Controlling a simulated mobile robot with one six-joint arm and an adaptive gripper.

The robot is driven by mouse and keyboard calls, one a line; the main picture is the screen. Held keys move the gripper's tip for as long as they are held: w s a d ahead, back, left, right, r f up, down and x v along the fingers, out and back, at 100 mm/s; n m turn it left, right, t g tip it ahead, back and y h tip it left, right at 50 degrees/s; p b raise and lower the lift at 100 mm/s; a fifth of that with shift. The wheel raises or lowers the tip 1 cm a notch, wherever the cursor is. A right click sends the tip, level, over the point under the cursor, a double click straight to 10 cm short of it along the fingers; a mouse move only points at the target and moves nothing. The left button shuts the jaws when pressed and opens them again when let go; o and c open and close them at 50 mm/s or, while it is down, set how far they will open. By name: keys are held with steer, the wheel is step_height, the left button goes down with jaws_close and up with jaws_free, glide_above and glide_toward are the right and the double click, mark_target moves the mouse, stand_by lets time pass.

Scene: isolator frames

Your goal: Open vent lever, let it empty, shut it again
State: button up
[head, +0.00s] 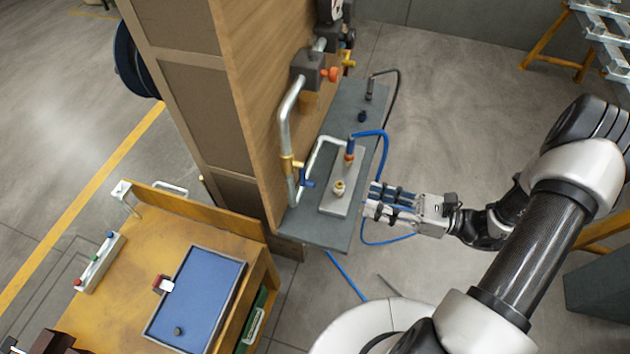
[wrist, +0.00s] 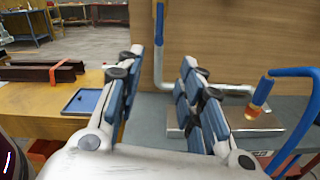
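A small blue lever (head: 308,183) sits at a brass fitting on the metal pipework at the near end of the wooden panel. In the wrist view a blue upright handle (wrist: 159,22) shows beyond the fingertips, above a bent pipe; I cannot tell for sure that it is the vent lever. My gripper (head: 370,200) is to the right of the lever, at the right edge of the grey shelf, with the metal block between. In the wrist view my gripper (wrist: 163,56) is open, with nothing between its fingers.
A metal block (head: 339,201) with brass fittings and a blue hose (head: 386,150) stands on the grey shelf (head: 321,232). An orange knob (head: 330,74) and a yellow lever (head: 348,60) are farther along the panel. A wooden bench with a blue tray (head: 195,299) stands at lower left.

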mark_target(312, 182)
steer(key=b+x, duration=0.1)
steer(key=x, duration=1.5)
steer(key=shift+c, duration=0.5)
jaws_close()
